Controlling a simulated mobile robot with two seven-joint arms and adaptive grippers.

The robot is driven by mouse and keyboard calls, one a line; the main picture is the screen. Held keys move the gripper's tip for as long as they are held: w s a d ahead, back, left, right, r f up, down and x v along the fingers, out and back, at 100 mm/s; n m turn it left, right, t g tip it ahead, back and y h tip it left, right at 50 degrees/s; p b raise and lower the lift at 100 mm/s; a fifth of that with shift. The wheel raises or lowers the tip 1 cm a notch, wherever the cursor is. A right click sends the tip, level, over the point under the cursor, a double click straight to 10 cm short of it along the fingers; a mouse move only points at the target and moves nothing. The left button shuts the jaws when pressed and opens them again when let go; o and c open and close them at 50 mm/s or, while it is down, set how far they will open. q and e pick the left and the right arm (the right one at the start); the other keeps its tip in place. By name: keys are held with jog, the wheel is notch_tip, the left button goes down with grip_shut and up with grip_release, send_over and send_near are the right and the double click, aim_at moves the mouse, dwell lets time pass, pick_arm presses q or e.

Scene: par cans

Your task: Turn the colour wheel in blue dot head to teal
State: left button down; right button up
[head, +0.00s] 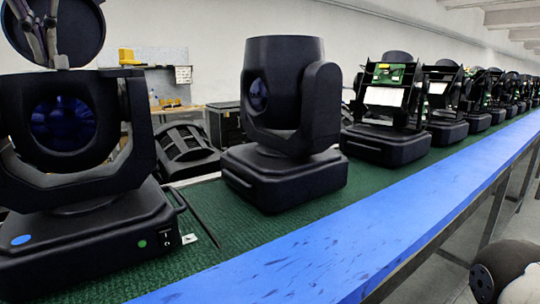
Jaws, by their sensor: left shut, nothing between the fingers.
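The blue dot head (75,190) is a black moving-head lamp at the far left, with a blue dot (21,239) on its base. Its dark blue lens (62,123) faces me between the yoke arms. A round black cover or disc (82,30) stands above the head, cut by the top edge. My left gripper (50,60) is shut and empty at the top left, in front of that disc and just above the head. Whether it touches anything is unclear. I cannot make out a colour wheel or any teal. My right gripper is out of view.
A second black moving head (283,120) stands to the right on the green mat (225,215). Opened units with boards (388,75) continue in a row. The blue bench edge (330,250) runs along the front, clear. A green dot (142,244) and switch are on the near base.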

pick_arm(q)
jog(key=shift+w+f, duration=0.1)
jog(key=shift+f, duration=0.1)
jog(key=shift+a, duration=0.3)
jog(key=shift+w, duration=0.1)
jog(key=shift+w, duration=0.25)
jog(key=shift+d, duration=0.1)
dwell(0.4)
jog(key=shift+w+d, duration=0.35)
jog(key=shift+d, duration=0.05)
jog(key=shift+w+d+f, duration=0.15)
jog(key=shift+w+d, duration=0.05)
jog(key=shift+w, duration=0.05)
jog(key=shift+d, duration=0.1)
dwell(0.3)
